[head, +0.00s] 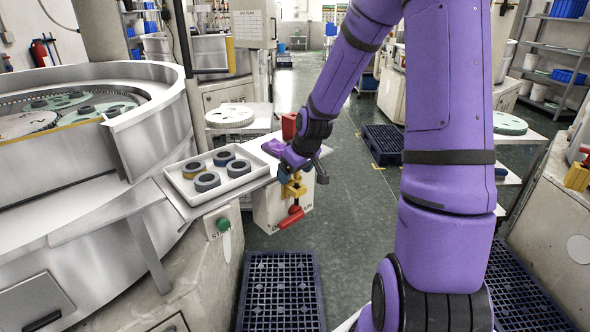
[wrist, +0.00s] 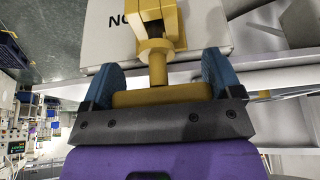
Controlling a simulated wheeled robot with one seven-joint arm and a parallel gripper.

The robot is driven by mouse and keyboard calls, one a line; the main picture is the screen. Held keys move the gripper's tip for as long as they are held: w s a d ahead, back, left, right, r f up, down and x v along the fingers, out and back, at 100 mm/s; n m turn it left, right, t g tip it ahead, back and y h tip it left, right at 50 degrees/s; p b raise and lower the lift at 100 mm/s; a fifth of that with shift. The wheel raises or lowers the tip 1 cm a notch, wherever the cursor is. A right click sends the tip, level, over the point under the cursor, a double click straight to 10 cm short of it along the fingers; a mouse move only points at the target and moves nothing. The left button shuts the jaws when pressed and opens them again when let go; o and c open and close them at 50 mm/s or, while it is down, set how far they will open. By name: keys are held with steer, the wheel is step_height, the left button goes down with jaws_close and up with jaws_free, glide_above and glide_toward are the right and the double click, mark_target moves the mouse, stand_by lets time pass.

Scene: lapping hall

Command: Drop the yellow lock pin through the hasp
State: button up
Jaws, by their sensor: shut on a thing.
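My gripper (head: 292,172) is at the end of the purple arm, by the near right end of a grey ledge. In the wrist view its two blue fingers (wrist: 160,88) are shut on the wide yellow head of the lock pin (wrist: 150,99). The pin's shaft points away from my gripper towards a yellow forked piece (wrist: 179,22), which looks like the hasp. In the head view yellow parts (head: 295,189) show just below the fingers, with a red bar (head: 291,219) under them. I cannot tell whether the pin tip is inside the hasp.
A white lettered box (head: 268,207) stands just behind the yellow parts. A round lapping machine (head: 150,120) fills the left. A dark slatted pallet (head: 280,285) lies on the floor below.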

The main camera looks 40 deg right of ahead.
steer(key=shift+f, duration=1.1)
steer(key=o, duration=0.8)
steer(key=v, duration=1)
steer(key=shift+s+r, duration=0.2)
steer(key=shift+r, duration=0.15)
steer(key=s+a+r+h, duration=0.2)
steer(key=s+a+r, duration=0.7)
steer(key=a+r, duration=0.15)
steer(key=s+a+r, duration=0.1)
steer(key=s+r, duration=0.2)
steer(key=s, duration=0.4)
steer(key=s+a+r+m+y, duration=0.1)
steer(key=s+a+r, duration=0.1)
steer(key=s, duration=0.5)
steer(key=shift+r+t, duration=0.4)
steer(key=shift+r, duration=0.15)
